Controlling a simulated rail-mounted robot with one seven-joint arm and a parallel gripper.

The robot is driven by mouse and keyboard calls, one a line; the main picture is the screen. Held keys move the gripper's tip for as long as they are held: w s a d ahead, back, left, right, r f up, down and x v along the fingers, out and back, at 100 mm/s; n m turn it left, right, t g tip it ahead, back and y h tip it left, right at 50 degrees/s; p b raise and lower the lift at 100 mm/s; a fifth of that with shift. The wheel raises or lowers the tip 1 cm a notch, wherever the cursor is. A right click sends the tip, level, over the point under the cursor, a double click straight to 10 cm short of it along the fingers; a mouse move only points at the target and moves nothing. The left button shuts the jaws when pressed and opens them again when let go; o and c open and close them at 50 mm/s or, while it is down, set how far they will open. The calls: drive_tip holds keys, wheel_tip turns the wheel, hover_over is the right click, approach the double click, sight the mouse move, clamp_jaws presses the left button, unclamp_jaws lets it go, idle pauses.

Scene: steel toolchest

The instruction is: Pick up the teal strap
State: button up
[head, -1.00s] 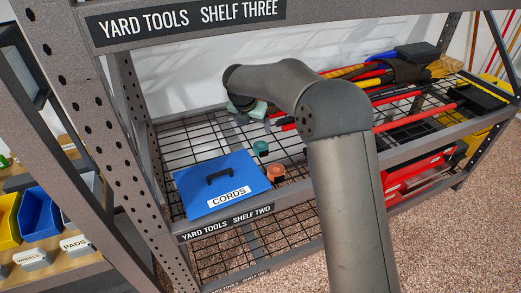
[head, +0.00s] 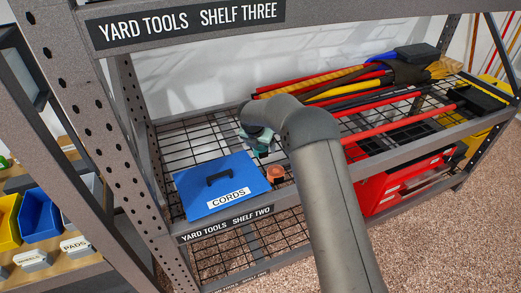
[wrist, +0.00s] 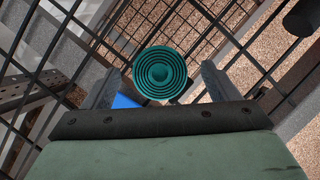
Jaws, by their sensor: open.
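The teal strap (wrist: 160,73) is a round coil with concentric rings, seen in the wrist view over the wire shelf. My gripper (wrist: 158,88) is open, with one finger to the left and one to the right of the coil. The coil appears between or just beyond the fingertips; I cannot tell the exact depth or any contact. In the head view my gripper (head: 258,138) is over the shelf behind the orange coil, and it largely hides the teal strap.
An orange coil (head: 275,173) stands close by, beside the blue CORDS box (head: 222,184). Red and yellow long-handled tools (head: 350,88) lie at the back right. The rack's front beam (head: 240,218) and the shelf above bound the space.

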drive_tip(key=shift+f, duration=0.1)
drive_tip(key=shift+c, duration=0.3)
drive_tip(key=c, duration=1.1)
drive_tip(key=shift+o, duration=0.2)
